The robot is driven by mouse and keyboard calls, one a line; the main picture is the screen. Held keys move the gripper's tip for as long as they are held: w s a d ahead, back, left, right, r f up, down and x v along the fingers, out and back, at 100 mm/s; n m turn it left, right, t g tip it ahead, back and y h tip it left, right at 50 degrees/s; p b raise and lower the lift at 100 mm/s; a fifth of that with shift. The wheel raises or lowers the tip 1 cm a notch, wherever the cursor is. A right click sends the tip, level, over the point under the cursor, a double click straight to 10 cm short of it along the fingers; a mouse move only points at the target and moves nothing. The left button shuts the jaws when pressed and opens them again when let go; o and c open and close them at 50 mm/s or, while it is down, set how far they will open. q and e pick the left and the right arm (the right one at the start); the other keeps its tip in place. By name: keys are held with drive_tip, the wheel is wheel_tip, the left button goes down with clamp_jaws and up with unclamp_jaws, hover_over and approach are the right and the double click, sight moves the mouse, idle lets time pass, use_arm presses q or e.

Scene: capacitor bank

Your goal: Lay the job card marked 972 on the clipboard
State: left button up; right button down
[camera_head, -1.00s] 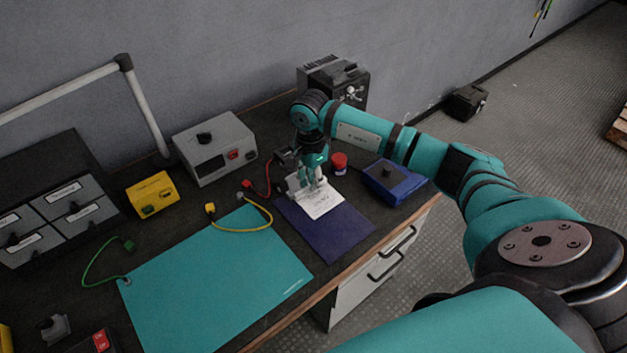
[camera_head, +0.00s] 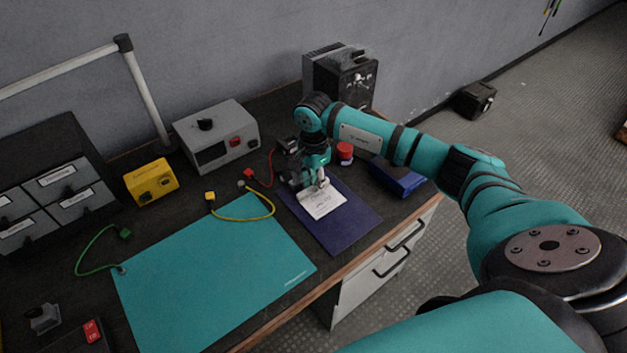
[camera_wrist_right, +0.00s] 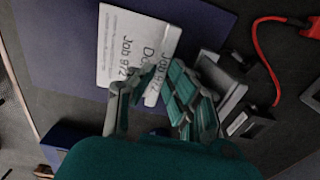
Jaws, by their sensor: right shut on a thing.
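The white job card (camera_head: 322,204) shows over the dark blue clipboard (camera_head: 350,228), near its far end. In the right wrist view the card (camera_wrist_right: 125,45) reads "Job 972", and the clipboard (camera_wrist_right: 208,25) shows beyond it. My right gripper (camera_head: 318,184) is shut on the card's far edge; its fingertips (camera_wrist_right: 150,78) also show in the wrist view and cover part of the card. Whether the card rests fully flat on the clipboard I cannot tell. My left gripper is out of view.
A dark grey block (camera_head: 289,146) stands just behind the gripper. A red cap (camera_head: 345,152) and a blue box (camera_head: 396,178) are to the right. A teal mat (camera_head: 215,275), a yellow cable (camera_head: 248,217) and a grey instrument (camera_head: 215,138) lie left.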

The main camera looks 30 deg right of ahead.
drive_tip(key=c, duration=1.2)
unclamp_jaws()
wheel_tip(320, 180, up, 12)
drive_tip(key=shift+s, duration=0.1)
